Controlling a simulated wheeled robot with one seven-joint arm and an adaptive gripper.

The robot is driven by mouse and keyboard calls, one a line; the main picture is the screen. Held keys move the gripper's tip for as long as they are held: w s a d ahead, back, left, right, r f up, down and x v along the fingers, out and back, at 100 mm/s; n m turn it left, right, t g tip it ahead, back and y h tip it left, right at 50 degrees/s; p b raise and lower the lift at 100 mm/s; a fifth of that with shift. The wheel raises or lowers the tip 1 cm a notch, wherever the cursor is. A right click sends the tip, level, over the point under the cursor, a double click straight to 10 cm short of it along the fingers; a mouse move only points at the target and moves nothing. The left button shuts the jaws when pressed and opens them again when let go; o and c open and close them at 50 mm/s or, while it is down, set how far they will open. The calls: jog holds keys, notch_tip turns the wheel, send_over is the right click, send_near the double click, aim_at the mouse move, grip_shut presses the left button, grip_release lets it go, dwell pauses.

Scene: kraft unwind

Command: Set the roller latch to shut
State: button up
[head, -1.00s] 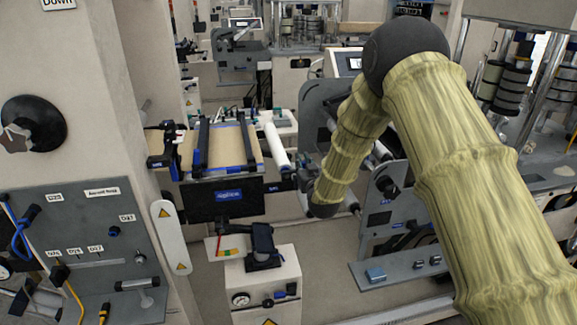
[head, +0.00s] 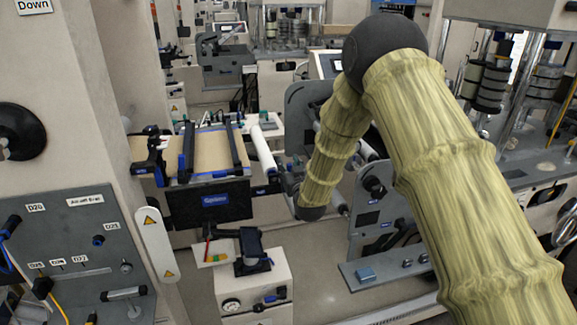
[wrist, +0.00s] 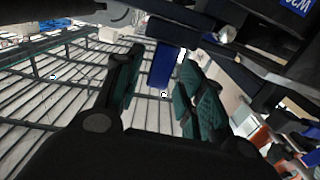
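My gripper (wrist: 160,88) is open in the wrist view, with dark green pads on its two fingers. A blue tab (wrist: 162,66) on a dark bar shows between and just beyond the fingertips; it may be the roller latch, but I cannot tell for sure. Whether the fingers touch it is unclear. In the head view my arm reaches down beside the white roller (head: 263,151) at the right side of the kraft paper table (head: 209,152). My fingers are not clearly visible there, and the latch's position cannot be read.
A black panel with a blue label (head: 212,203) hangs at the table's front. A white cabinet (head: 253,287) with a black device stands below. A grey machine plate (head: 375,218) stands close to the right of my arm. Some grey floor is clear between cabinet and machine.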

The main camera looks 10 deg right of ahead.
jog(key=s+d, duration=0.1)
jog(key=s, duration=1)
jog(key=shift+s+d, duration=0.25)
jog(key=shift+d, duration=0.05)
jog(key=s+d+f+m+g+h+b, duration=0.1)
jog(key=s+d+f+g, duration=0.25)
jog(key=s+f, duration=0.85)
jog(key=s+d+f+g+h, duration=0.15)
jog(key=s+f+g, duration=0.45)
jog(key=f, duration=0.9)
jog(key=s+d+f+g, duration=0.2)
jog(key=s+f, duration=0.2)
jog(key=s, duration=0.7)
jog(key=s+d+f+g+b, duration=0.1)
jog(key=s+f, duration=0.4)
jog(key=s, duration=0.7)
jog(key=s+d+f+m+g, duration=0.1)
jog(key=s+d+f+g, duration=0.2)
jog(key=s, duration=0.9)
jog(key=shift+s+f+g, duration=0.15)
jog(key=shift+f+g, duration=0.55)
jog(key=shift+g, duration=0.45)
